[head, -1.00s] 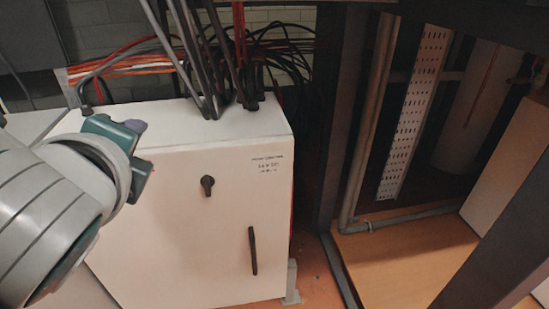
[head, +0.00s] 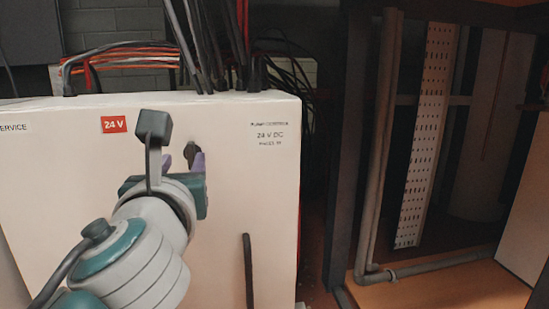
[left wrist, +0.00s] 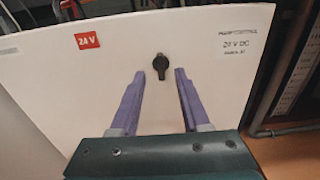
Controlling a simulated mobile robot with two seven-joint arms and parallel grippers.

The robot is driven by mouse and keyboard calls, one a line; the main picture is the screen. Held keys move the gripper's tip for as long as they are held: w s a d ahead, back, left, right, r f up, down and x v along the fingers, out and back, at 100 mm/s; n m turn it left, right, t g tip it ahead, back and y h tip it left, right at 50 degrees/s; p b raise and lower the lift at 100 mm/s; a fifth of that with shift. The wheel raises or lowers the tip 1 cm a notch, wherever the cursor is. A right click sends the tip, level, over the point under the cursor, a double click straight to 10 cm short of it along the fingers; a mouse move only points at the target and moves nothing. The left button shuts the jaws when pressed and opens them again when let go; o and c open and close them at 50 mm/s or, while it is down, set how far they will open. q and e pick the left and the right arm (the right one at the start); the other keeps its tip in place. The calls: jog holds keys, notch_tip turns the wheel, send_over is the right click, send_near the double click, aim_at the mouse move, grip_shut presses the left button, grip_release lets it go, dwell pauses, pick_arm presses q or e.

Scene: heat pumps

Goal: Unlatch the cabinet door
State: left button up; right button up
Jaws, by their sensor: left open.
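The white cabinet door (head: 90,190) fills the left and middle of the head view. A small dark latch knob (left wrist: 161,66) sits high on the door, and in the left wrist view it shows just beyond and between my fingertips. In the head view the knob (head: 190,150) is partly hidden by my gripper. A long black handle (head: 248,270) hangs lower right on the door. My left gripper (head: 194,160) is open, its purple fingers on either side of the knob's line. The left wrist view shows the fingers (left wrist: 160,72) empty. My right gripper is not in view.
Grey and black cables (head: 205,50) rise from the cabinet's top. A dark upright frame post (head: 345,150) and a pipe (head: 380,150) stand to the right. A perforated metal strip (head: 425,140) is behind them. The space before the door's right part is clear.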

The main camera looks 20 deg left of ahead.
aim_at(189, 148)
pick_arm(q)
jog(key=b+x, duration=0.1)
jog(key=x, duration=0.5)
jog(key=shift+w+a+b, duration=0.25)
jog(key=shift+w+b, duration=0.05)
jog(key=shift+c, duration=0.2)
grip_shut()
